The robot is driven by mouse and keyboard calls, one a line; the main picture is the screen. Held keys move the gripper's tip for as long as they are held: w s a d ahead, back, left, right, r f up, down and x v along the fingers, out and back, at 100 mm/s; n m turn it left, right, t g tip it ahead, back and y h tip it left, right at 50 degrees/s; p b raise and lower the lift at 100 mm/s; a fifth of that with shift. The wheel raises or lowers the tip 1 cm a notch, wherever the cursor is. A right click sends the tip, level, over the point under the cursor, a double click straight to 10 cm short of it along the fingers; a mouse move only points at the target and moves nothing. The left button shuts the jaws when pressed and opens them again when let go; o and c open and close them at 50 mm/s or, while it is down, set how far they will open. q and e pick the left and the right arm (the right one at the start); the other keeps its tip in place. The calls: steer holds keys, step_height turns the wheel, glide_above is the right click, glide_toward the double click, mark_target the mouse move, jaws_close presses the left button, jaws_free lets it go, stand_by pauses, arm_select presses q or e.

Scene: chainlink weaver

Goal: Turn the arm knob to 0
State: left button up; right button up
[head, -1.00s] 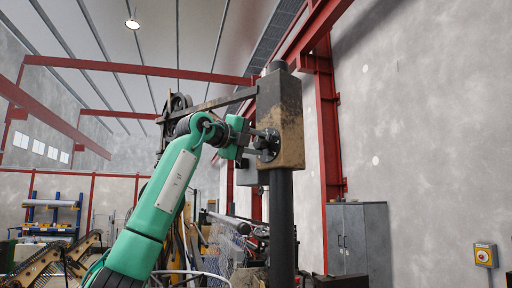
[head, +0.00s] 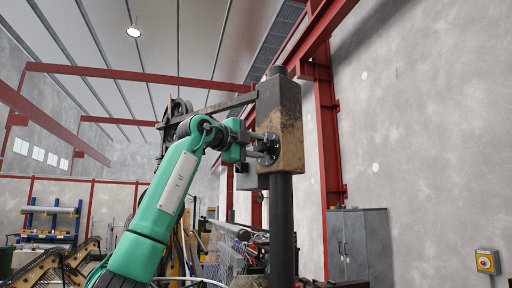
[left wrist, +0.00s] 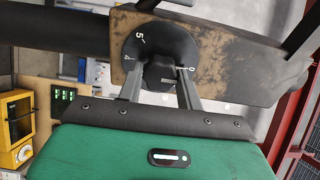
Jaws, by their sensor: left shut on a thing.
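The arm knob (left wrist: 160,72) is a dark block on a round black dial (left wrist: 150,42) in the left wrist view. The dial has a white 5 at its left and a 0 at its right edge; where the knob points is hard to tell. My left gripper (left wrist: 159,76) is shut on the knob, one finger on each side. In the head view my left gripper (head: 259,147) meets the dial (head: 270,149) on the worn brown-black box (head: 288,125) atop a dark post (head: 281,225). My right gripper is not in view.
A dark beam (head: 215,106) runs left from the box, close above my left arm. A grey cabinet (head: 361,246) stands right of the post. Clutter and netting lie behind the post.

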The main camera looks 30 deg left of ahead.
arm_select(q)
steer(key=o, duration=1)
steer(key=shift+a, duration=0.1)
steer(key=shift+s+f+b, duration=0.1)
steer(key=shift+s+b, duration=0.2)
steer(key=shift+b+v, duration=2.4)
steer(key=shift+v, duration=4.25)
